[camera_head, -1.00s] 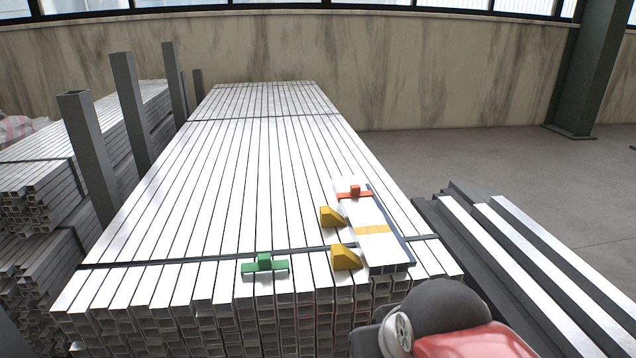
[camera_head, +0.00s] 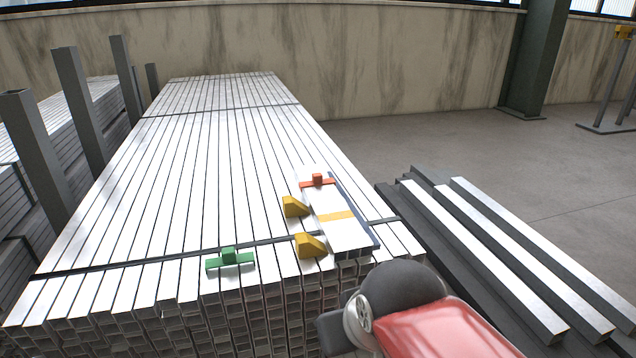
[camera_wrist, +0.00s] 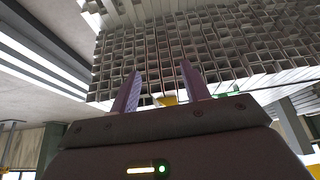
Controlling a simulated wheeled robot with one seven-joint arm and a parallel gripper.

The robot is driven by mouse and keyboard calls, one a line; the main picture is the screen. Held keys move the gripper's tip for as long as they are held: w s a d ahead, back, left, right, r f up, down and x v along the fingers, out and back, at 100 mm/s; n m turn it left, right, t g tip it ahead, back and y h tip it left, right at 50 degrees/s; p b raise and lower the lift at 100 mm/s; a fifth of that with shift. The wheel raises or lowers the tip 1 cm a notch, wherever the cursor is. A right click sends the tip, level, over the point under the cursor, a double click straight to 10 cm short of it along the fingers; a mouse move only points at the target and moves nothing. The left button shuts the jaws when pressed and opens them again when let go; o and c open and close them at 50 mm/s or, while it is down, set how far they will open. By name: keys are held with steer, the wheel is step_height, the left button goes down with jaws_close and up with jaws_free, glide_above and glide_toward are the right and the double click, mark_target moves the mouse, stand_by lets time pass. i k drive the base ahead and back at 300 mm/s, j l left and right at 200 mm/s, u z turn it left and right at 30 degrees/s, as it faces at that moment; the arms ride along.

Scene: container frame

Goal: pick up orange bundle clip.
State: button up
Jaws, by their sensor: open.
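The orange bundle clip (camera_head: 318,181) is a small bar with a raised block. It lies across the far end of a short pale beam section (camera_head: 345,238) on top of the large stack of metal tubes. In the wrist view my gripper (camera_wrist: 162,85) is open, with two purple-grey fingers apart and nothing between them. It faces the open tube ends of the stack. The orange clip does not clearly show in the wrist view. In the head view part of my arm shows at the lower right, in front of the stack, and the fingers cannot be seen.
Two yellow wedges (camera_head: 311,245) (camera_head: 294,206) sit left of the pale section, which has a yellow band (camera_head: 337,216). A green clip (camera_head: 230,258) lies farther left on the tubes. Grey posts (camera_head: 78,110) stand at left. Low beams (camera_head: 500,245) lie at right. Open floor lies beyond.

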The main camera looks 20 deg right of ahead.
mark_target(317, 179)
steer(key=i+l+z, duration=0.15)
steer(key=z, duration=0.3)
steer(key=i+l+z, duration=0.2)
steer(key=z, duration=0.3)
